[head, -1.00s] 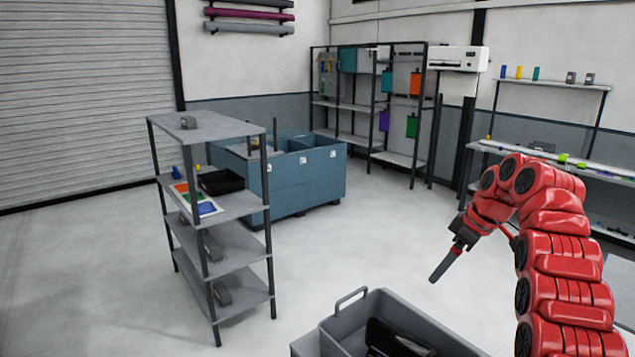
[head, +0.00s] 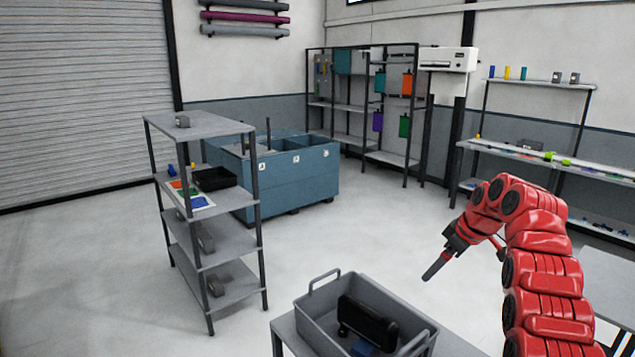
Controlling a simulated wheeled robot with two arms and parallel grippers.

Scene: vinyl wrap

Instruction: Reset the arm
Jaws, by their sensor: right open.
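My right arm is red and segmented and comes in from the lower right. It is bent, with its dark right gripper (head: 433,268) hanging down and to the left over open floor. The gripper is seen from the side, open, with nothing visible in it. It is above and to the right of a grey tray (head: 315,318) and apart from it. My left gripper is not in view.
The grey tray stands on a grey surface at the bottom and holds a black object (head: 366,322). A grey shelf unit (head: 212,230) stands left, a blue bin (head: 300,185) behind it. A workbench (head: 560,165) lines the right wall. The middle floor is clear.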

